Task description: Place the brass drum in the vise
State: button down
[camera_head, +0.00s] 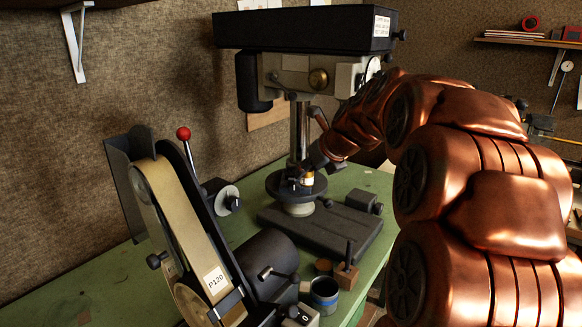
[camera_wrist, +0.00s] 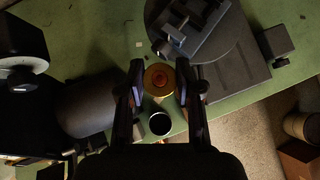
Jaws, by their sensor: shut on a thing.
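The brass drum (camera_wrist: 160,79) is a round, golden piece with a reddish-brown centre. In the head view a small bright bit of the brass drum (camera_head: 307,179) shows by the arm's end; my gripper (camera_head: 309,172) is small and dark there. The vise (camera_wrist: 180,33) is dark and sits on the round drill press table (camera_wrist: 232,36), apart from the drum in the wrist view. In the head view the vise (camera_head: 292,184) is partly unclear.
The drill press head (camera_head: 310,70) overhangs the round table. A belt sander (camera_head: 185,225) marked P120 stands at the left, with a red-knobbed lever (camera_head: 184,134). A dark cup (camera_head: 325,292) and a small wooden block (camera_head: 346,276) stand near the green bench's (camera_head: 75,300) front edge.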

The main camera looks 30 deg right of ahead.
jog(key=w+d+p, duration=0.1)
jog(key=w+d, duration=0.1)
jog(key=w, duration=0.2)
jog(key=w+d+p, duration=0.2)
jog(key=w, duration=0.3)
jog(key=w+d+f+p, duration=0.1)
jog(key=w+d+p, duration=0.1)
jog(key=w, duration=0.2)
jog(key=shift+w+d+f, duration=0.1)
jog(key=shift+w+d, duration=0.05)
jog(key=shift+w, duration=0.2)
jog(key=shift+d+f+p, duration=0.1)
jog(key=shift+f+p, duration=0.75)
jog(key=shift+f, duration=1)
jog(key=c, duration=0.8)
grip_release()
jog(key=b+v, duration=0.4)
jog(key=v, duration=0.8)
